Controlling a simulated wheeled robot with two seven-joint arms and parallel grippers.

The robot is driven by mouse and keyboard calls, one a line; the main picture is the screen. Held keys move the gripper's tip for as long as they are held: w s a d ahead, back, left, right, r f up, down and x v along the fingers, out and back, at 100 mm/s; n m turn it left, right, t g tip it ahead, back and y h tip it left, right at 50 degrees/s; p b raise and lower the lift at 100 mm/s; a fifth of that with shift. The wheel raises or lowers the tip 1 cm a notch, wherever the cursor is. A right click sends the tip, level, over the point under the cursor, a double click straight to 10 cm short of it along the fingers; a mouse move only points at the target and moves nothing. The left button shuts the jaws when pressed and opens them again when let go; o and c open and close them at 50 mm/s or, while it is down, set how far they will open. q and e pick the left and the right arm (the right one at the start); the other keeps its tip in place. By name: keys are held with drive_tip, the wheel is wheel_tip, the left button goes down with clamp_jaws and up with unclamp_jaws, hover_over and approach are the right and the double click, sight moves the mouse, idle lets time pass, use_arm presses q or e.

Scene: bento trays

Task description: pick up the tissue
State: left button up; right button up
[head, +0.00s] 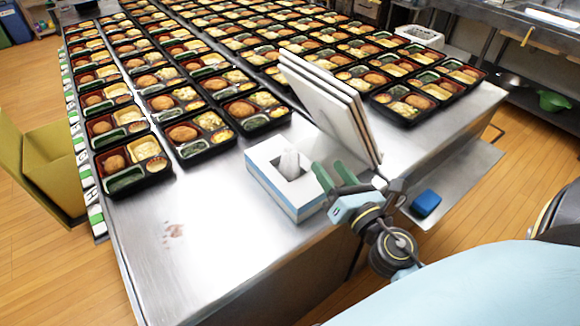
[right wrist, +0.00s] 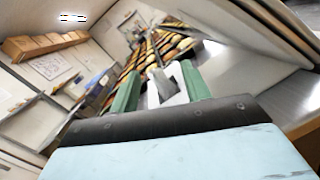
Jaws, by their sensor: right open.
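A white tissue (head: 290,163) sticks up from the slot of a white and blue tissue box (head: 262,160) on the metal table, near its front edge. My right gripper (head: 334,176) is open just right of the box, with its green fingers toward the tissue. The fingers look apart from the tissue in the head view. In the right wrist view, the tissue (right wrist: 158,88) shows between the two green fingers (right wrist: 157,90), beyond their tips; the exact gap is hard to tell. My left gripper is not in view.
White upright panels (head: 325,105) stand on the table close behind my right gripper. Rows of filled bento trays (head: 128,182) cover the far and left parts of the metal table (head: 225,230). The table's front left area is clear apart from a reddish smear. A blue item (head: 425,203) lies on a lower shelf.

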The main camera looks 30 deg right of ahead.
drive_tip(key=a+f+n+y, duration=0.2)
drive_tip(key=n+y, duration=0.1)
drive_tip(key=n, duration=0.3)
drive_tip(key=p, duration=0.2)
approach(285, 148)
drive_tip(key=shift+n+g, duration=0.4)
drive_tip(key=w, duration=0.4)
drive_tip(key=shift+a+r, duration=0.3)
drive_tip(key=shift+r, duration=0.05)
drive_tip(key=shift+w+f+p, duration=0.1)
drive_tip(key=shift+w+p, duration=0.25)
drive_tip(key=shift+w, duration=2.55)
clamp_jaws()
